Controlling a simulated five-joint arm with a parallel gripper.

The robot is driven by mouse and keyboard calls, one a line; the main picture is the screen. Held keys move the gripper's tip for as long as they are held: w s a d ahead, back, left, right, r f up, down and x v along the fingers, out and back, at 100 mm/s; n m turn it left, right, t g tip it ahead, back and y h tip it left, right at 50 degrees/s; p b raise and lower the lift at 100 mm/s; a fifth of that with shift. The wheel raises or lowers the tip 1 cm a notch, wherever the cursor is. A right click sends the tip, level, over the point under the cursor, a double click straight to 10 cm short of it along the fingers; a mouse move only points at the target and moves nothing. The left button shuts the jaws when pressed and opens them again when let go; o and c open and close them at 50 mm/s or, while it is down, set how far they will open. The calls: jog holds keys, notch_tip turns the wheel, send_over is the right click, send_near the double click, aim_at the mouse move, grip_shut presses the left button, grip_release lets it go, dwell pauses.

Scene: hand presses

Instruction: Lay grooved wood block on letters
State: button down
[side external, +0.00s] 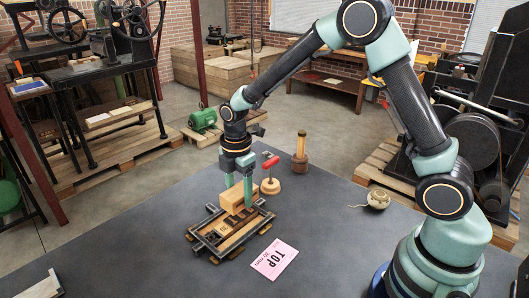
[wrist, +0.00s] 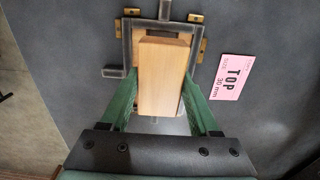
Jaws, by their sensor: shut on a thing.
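The wood block (side external: 233,195) is pale tan, and its groove does not show clearly. My gripper (side external: 239,188) is shut on it, with one green finger on each side. In the wrist view the block (wrist: 162,78) lies lengthwise between the fingers and covers most of the press bed. The dark letters (side external: 240,219) sit in the metal frame (side external: 205,243) on the table, just in front of and below the block. In the wrist view the letters are mostly hidden under the block. I cannot tell whether the block touches them.
A pink TOP card (side external: 274,259) lies right of the frame.

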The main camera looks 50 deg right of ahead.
aim_at(240, 203)
jog(key=shift+f, duration=1.5)
jog(key=shift+f, duration=0.4)
jog(key=shift+c, duration=0.6)
grip_release()
notch_tip(240, 203, up, 13)
jog(key=shift+f, duration=0.1)
jog(key=s+d+r+m+t, duration=0.2)
jog(key=s+r+m, duration=0.2)
jog(key=s+m, duration=0.3)
jog(key=s+d+r+m+t, duration=0.3)
jog(key=s+r+m, duration=0.2)
jog(key=m, duration=0.6)
jog(key=shift+s+d+t, duration=0.15)
jog(key=shift+s+t, duration=0.15)
jog(key=shift+s, duration=0.95)
